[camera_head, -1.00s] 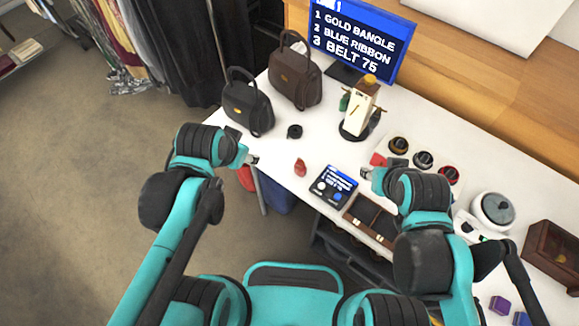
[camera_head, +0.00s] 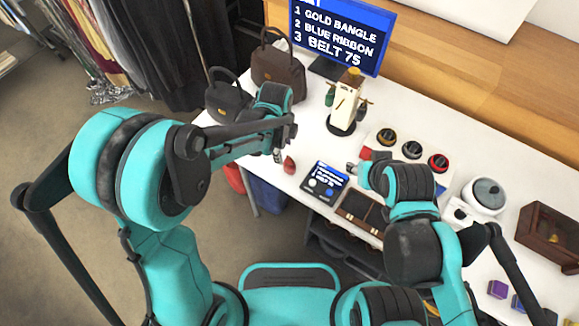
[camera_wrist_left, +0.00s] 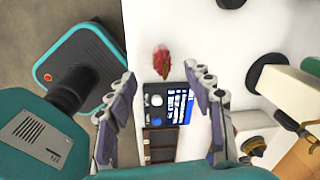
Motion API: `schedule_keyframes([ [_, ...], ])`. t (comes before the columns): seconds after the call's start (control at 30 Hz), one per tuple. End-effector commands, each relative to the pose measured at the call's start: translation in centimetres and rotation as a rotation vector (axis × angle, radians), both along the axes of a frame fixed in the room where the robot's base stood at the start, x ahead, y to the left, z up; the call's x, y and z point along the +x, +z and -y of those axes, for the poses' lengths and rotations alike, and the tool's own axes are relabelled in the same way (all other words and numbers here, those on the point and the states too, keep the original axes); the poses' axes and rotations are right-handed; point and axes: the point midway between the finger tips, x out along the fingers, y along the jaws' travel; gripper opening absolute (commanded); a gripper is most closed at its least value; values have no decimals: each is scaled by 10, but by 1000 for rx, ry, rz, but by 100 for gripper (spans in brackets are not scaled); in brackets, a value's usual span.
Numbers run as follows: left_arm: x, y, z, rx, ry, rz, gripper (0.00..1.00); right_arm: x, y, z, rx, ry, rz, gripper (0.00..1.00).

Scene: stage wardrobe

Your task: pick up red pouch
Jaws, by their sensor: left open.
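The red pouch (camera_head: 289,165) is a small red drawstring bag on the white table near its front edge. In the left wrist view the pouch (camera_wrist_left: 161,62) is ahead of and between the spread fingers, apart from them. My left gripper (camera_head: 278,150) is just to the left of the pouch and above the table. Its fingers (camera_wrist_left: 158,95) are wide open and empty. My right gripper (camera_head: 359,168) is above the table, right of the small tablet; its fingers are too small to tell open from shut.
A small tablet (camera_head: 324,183) lies right of the pouch, with a brown compartment box (camera_head: 360,213) beside it. A black handbag (camera_head: 222,97) and a brown handbag (camera_head: 277,66) stand behind. A cream stand (camera_head: 343,105) and a large screen (camera_head: 340,36) are farther back.

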Motion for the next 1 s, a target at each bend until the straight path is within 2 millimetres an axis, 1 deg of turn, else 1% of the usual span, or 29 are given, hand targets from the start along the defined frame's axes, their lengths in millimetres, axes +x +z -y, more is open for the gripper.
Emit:
schedule_keyframes([
  [0.03, 2, -9, 6, 8, -50, -11, 52, 0, -1, 0, 0, 0, 0, 40],
  [0.2, 3, -26, 14, 22, -146, -31, 52, 0, -2, 0, 0, 0, 0, 40],
  [0.4, 5, -49, 15, 23, -153, -33, 52, 0, -12, 0, 0, 0, 0, 40],
  [0.57, 7, -62, 12, 23, -151, -32, 52, 0, -18, 0, 0, 0, 0, 40],
  [0.7, 10, -85, 8, 22, -149, -32, 52, 0, -32, 0, 0, 0, 0, 40],
  [0.8, 11, -99, 9, 23, -150, -32, 52, 0, -37, 0, 0, 0, 0, 40],
  [0.9, 11, -103, 9, 22, -150, -31, 52, 0, -38, 0, 0, 0, 0, 40],
  [1.0, 11, -102, 9, 22, -150, -31, 52, 0, -37, 0, 0, 0, 0, 40],
])
